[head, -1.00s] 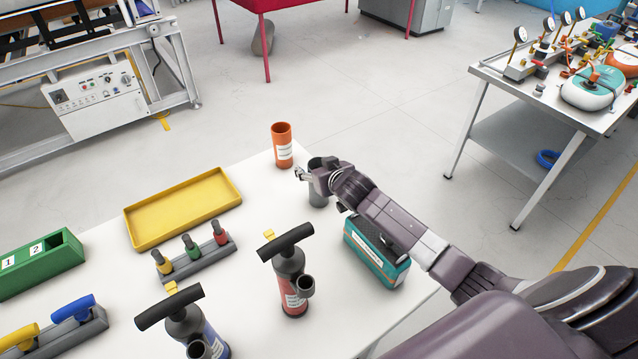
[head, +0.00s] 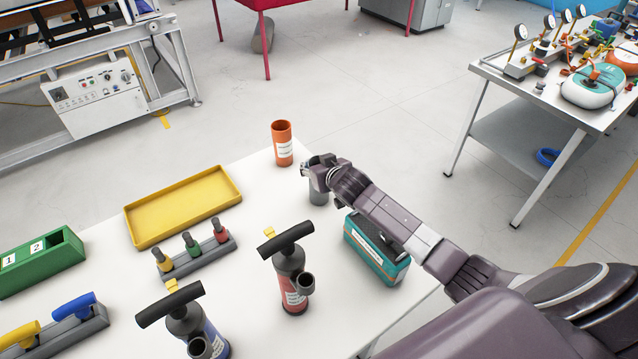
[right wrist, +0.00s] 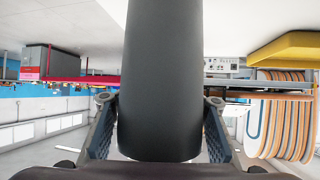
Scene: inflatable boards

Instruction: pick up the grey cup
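The grey cup (head: 319,198) stands upright on the white table at its far edge. My right gripper (head: 306,170) is at the cup's upper part and hides its top in the head view. In the right wrist view the dark grey cup (right wrist: 163,80) fills the middle, between the two fingers of the right gripper (right wrist: 160,99). One finger is on each side, very close to the cup's wall. I cannot tell whether they press on it. My left gripper is not in view.
An orange cup (head: 282,145) stands just left of the grey cup. A teal box (head: 376,250) lies under my right forearm. A red pump (head: 292,285), a blue pump (head: 190,325) and a yellow tray (head: 183,207) are also on the table (head: 245,262).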

